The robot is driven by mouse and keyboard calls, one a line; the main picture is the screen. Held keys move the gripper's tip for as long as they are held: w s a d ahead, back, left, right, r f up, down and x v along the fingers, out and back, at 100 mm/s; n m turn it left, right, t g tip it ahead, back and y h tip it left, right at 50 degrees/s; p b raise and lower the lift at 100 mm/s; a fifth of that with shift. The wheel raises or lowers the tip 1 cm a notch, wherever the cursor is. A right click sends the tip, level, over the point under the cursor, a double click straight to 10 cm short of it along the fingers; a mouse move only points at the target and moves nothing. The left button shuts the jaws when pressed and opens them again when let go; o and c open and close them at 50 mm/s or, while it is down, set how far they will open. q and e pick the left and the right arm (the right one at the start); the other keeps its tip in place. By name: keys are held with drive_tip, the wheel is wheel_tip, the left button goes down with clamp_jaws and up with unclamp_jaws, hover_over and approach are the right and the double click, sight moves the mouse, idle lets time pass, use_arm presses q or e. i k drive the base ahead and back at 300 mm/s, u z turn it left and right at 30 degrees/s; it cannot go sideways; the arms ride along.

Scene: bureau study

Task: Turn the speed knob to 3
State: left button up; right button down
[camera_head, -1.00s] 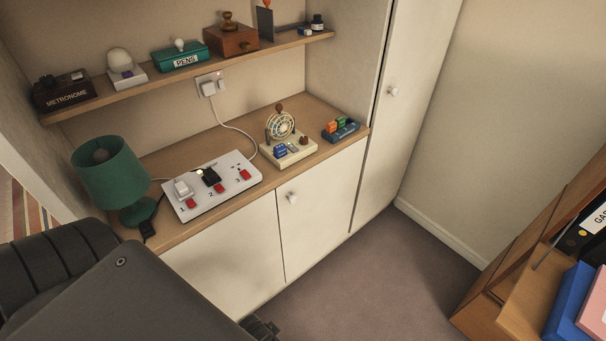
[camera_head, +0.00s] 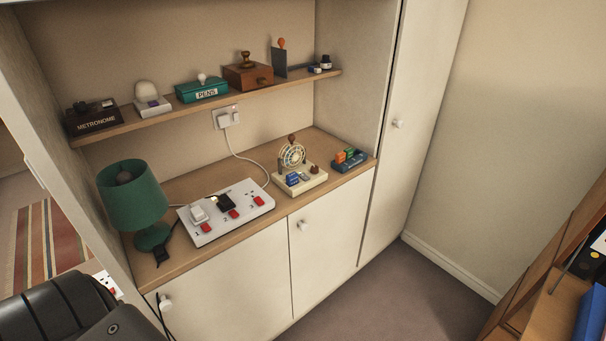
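A small cream-based device (camera_head: 300,181) with a round wire cage or wheel (camera_head: 292,155) stands on the wooden counter, right of the socket strip. On its base are a blue part (camera_head: 292,179), a small grey part and a brown knob-like part (camera_head: 314,169) at the right. No speed marks can be read at this size, so I cannot tell which part is the speed knob or its setting. Neither of my grippers shows, and nothing of mine touches the device.
A white socket strip (camera_head: 225,212) with red switches, a green lamp (camera_head: 134,195) and a blue holder with coloured items (camera_head: 348,160) share the counter (camera_head: 183,255). The shelf above (camera_head: 150,122) holds a metronome, pens box and drawer box. Open floor (camera_head: 375,290) lies right of the cupboards.

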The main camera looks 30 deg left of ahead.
sight(314, 169)
drive_tip(key=z, duration=0.15)
drive_tip(key=k, duration=0.2)
drive_tip(key=u, duration=0.45)
drive_tip(key=i, duration=1.25)
drive_tip(key=z, duration=0.35)
